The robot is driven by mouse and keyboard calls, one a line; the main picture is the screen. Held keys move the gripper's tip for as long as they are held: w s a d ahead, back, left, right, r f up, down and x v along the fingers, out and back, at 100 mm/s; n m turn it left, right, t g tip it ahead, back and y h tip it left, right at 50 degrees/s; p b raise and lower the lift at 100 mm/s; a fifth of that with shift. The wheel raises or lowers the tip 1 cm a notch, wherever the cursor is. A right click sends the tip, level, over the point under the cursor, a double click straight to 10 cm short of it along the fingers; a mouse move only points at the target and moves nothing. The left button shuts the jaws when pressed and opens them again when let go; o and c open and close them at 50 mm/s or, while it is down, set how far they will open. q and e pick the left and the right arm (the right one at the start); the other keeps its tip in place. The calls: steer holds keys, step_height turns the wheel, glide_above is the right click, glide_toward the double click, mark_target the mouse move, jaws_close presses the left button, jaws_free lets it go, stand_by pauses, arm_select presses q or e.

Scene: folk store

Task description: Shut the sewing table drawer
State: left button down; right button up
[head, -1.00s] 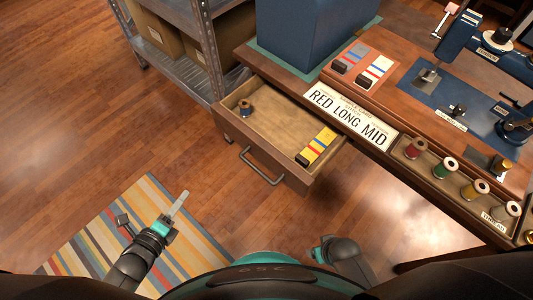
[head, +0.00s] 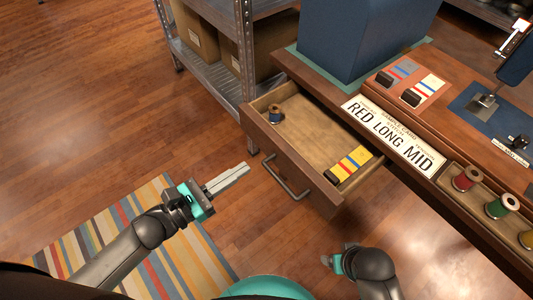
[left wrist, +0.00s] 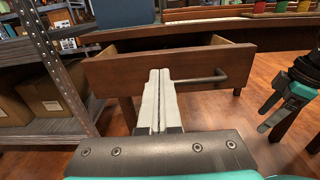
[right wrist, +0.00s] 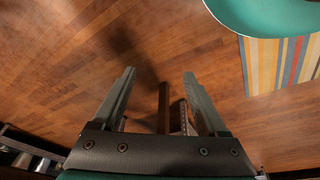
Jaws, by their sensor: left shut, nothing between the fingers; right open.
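The sewing table drawer (head: 291,171) stands pulled out from the table, with a blue spool (head: 275,114) and a yellow striped card (head: 350,163) inside. Its dark bar handle (head: 286,180) is on the front panel. My left gripper (head: 244,168) is shut and empty, just in front of the drawer front, left of the handle in the head view. In the left wrist view its fingertips (left wrist: 159,73) point at the drawer front (left wrist: 120,75), left of the handle (left wrist: 205,77); contact cannot be told. My right gripper (right wrist: 160,78) is open and empty, low over the floor.
The sewing table (head: 461,222) carries a sign (head: 393,136), a blue box (head: 350,30) and several thread spools. A metal shelf (head: 222,62) with cardboard boxes stands beside the drawer at the left. A striped rug (head: 120,240) lies on otherwise open floor.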

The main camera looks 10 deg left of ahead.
mark_target(277, 147)
arm_select(q)
steer(key=b+x, duration=0.1)
steer(key=x, duration=0.5)
steer(key=shift+w+d+f, duration=0.1)
steer(key=shift+w+d, duration=0.15)
steer(key=shift+w, duration=0.05)
steer(key=shift+w+d, duration=0.45)
arm_select(e)
steer(key=shift+w+r+t, duration=0.15)
steer(key=shift+w+r, duration=0.2)
steer(key=shift+r, duration=0.5)
steer(key=shift+w+r+t, duration=0.15)
steer(key=shift+w+r, duration=0.15)
steer(key=shift+r, duration=0.55)
steer(key=shift+a, duration=0.1)
